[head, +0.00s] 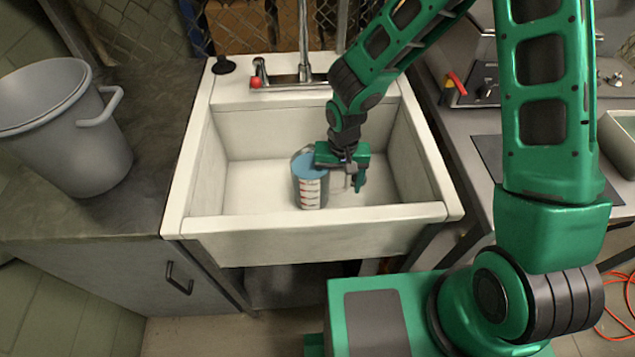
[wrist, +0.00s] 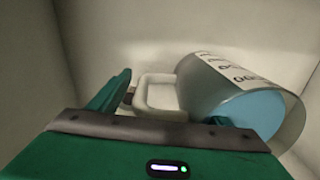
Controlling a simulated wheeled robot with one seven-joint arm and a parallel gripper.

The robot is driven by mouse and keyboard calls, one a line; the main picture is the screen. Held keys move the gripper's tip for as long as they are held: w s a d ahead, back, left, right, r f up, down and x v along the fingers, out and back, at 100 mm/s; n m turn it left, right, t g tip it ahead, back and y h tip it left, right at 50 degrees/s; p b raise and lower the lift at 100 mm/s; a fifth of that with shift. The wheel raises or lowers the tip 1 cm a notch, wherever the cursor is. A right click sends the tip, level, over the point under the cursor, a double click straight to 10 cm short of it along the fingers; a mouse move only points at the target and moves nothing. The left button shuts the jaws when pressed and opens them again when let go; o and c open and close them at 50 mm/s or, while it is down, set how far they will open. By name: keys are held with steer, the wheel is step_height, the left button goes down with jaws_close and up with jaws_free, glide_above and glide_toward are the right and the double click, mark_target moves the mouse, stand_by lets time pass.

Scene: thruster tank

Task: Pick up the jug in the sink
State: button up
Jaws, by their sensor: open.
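The jug (head: 311,188) stands in the white sink (head: 238,180), a clear measuring jug with blue contents and a marked scale on its side. In the wrist view the jug (wrist: 228,92) is at the right, with its pale handle (wrist: 155,92) pointing left toward the middle. My gripper (head: 355,184) is down in the sink at the jug's right side, by the handle. In the wrist view my gripper (wrist: 165,105) is open, with the handle between the fingers. The right fingertip is partly hidden against the jug, and I cannot tell whether either finger touches it.
The sink walls rise close around my gripper, with the faucet (head: 304,60) at the back. A grey bucket (head: 75,130) stands on the dark counter at the left. Another counter (head: 480,130) borders the sink on the right.

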jaws_close()
steer(key=shift+r, duration=0.15)
stand_by(0.5)
step_height(320, 180, up, 27)
steer(key=shift+r, duration=0.2)
stand_by(2.1)
steer(key=shift+w+r, duration=0.1)
steer(key=shift+r, duration=0.05)
